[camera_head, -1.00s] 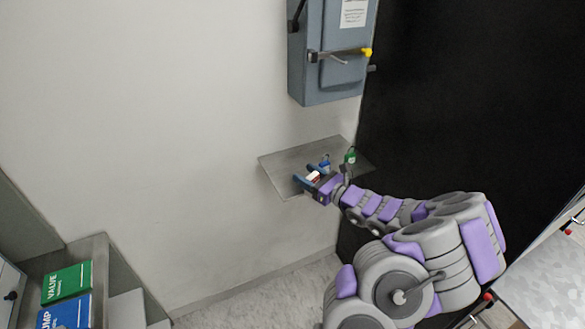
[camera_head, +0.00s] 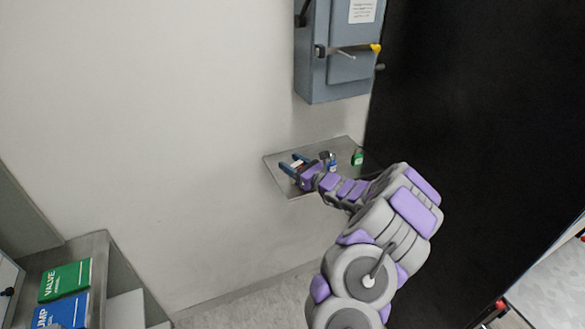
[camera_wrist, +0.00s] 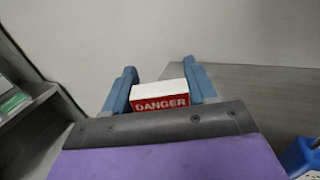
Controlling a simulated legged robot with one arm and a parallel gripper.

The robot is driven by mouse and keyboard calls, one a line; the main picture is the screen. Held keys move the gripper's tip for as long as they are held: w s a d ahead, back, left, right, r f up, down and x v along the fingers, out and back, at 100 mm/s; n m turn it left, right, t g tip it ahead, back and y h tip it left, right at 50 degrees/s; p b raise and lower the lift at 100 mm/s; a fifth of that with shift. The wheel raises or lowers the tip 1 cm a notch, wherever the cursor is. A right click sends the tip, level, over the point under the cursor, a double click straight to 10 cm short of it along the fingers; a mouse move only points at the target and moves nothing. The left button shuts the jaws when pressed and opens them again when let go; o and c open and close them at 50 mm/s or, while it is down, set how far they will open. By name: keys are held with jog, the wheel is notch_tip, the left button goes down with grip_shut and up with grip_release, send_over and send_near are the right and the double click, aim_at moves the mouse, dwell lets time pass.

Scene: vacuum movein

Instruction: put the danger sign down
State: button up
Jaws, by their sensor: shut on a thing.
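The danger sign (camera_wrist: 160,96) is a small block with a white top and a red face lettered DANGER. My gripper (camera_wrist: 163,80) is shut on it, with a blue finger on either side. In the head view my gripper (camera_head: 291,160) is over the left part of the grey metal shelf (camera_head: 285,184) on the wall; the sign is mostly hidden there. I cannot tell whether the sign touches the shelf. The shelf also shows to the right of the sign in the wrist view (camera_wrist: 265,85).
A blue padlock (camera_head: 333,166) and a green padlock (camera_head: 357,157) are on the shelf right of my gripper. A grey electrical box (camera_head: 335,75) hangs above. Green VALVE and blue PUMP boxes (camera_head: 65,281) are at lower left. A black panel (camera_head: 470,110) stands at right.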

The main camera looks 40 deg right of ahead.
jog(key=shift+f, duration=0.25)
jog(key=o, duration=1)
jog(key=shift+a, duration=0.1)
